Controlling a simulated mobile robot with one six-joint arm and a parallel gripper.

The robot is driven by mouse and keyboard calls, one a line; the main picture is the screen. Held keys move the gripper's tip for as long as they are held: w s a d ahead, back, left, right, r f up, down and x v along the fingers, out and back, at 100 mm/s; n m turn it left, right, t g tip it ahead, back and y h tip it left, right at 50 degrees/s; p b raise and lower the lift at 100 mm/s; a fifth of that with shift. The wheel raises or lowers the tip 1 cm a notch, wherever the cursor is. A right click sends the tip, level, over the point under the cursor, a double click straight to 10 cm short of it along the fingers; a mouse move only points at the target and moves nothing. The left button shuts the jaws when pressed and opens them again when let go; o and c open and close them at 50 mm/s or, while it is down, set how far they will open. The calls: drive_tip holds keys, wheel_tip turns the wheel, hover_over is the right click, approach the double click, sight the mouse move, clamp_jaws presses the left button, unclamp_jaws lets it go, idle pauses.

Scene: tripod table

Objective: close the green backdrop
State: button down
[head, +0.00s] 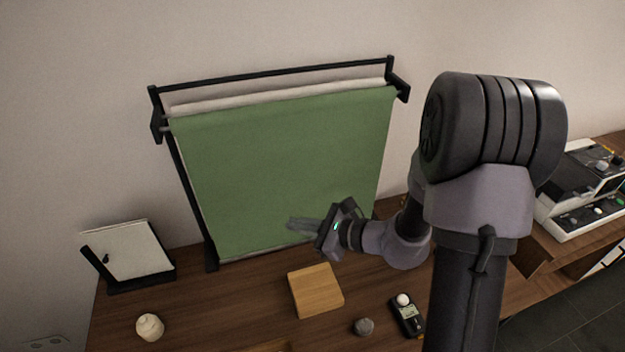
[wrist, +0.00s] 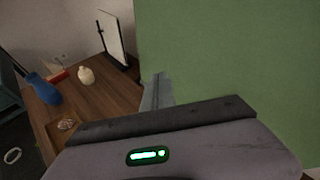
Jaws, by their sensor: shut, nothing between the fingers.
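The green backdrop (head: 280,160) hangs from a roller on a black stand (head: 270,73) at the back of the wooden table. It is drawn down, with its lower edge close to the tabletop. My gripper (head: 292,225) is shut and empty in front of the backdrop's lower part, right of its middle. In the wrist view the green cloth (wrist: 230,60) fills the right side, and my gripper's fingers (wrist: 157,88) show together near the cloth's left edge. I cannot tell whether the fingertips touch the cloth.
A wooden block (head: 316,291), a grey lump (head: 363,327) and a light meter (head: 407,316) lie on the table near my arm. A white panel on a black stand (head: 128,252) and a cream jar (head: 150,327) are at left. A blue vase (wrist: 44,88) shows in the wrist view.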

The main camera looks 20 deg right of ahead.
drive_tip(key=w+d+f+m+t+h, duration=0.2)
drive_tip(key=d+f+m+h, duration=0.2)
drive_tip(key=d+f+m, duration=0.3)
drive_tip(key=m+h, duration=0.4)
drive_tip(key=h, duration=0.1)
approach(348, 253)
wheel_tip(348, 253, up, 4)
drive_tip(key=shift+w+f, duration=0.15)
drive_tip(key=shift+m, duration=0.3)
drive_tip(key=b+x, duration=0.2)
drive_tip(key=x, duration=0.8)
drive_tip(key=shift+f, duration=0.15)
